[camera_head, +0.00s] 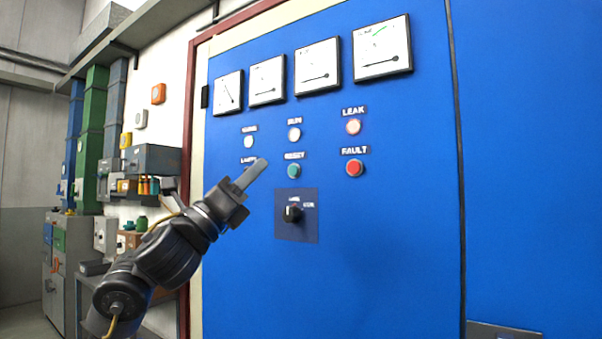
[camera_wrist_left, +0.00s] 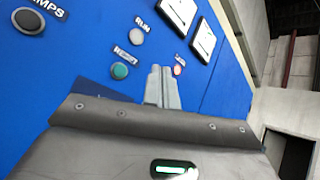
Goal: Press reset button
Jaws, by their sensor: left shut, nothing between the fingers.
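The green reset button (camera_head: 293,171) sits under a "RESET" label on the blue panel (camera_head: 390,240). It also shows in the left wrist view (camera_wrist_left: 120,71), to the left of my fingertips. My left gripper (camera_head: 262,164) is shut and empty, with its fingers pointing up and right toward the panel. In the head view its tips are just left of the reset button and cover the spot below the "LAMPS" label. In the left wrist view the closed fingers (camera_wrist_left: 161,72) stand beside the button; contact with the panel cannot be told. My right gripper is not in view.
Near the button are a red fault button (camera_head: 355,168), a white run lamp (camera_head: 294,134), a lit leak lamp (camera_head: 353,127) and a black selector knob (camera_head: 293,213). A black lamps button (camera_wrist_left: 28,20) shows in the wrist view. Gauges (camera_head: 318,63) line the top.

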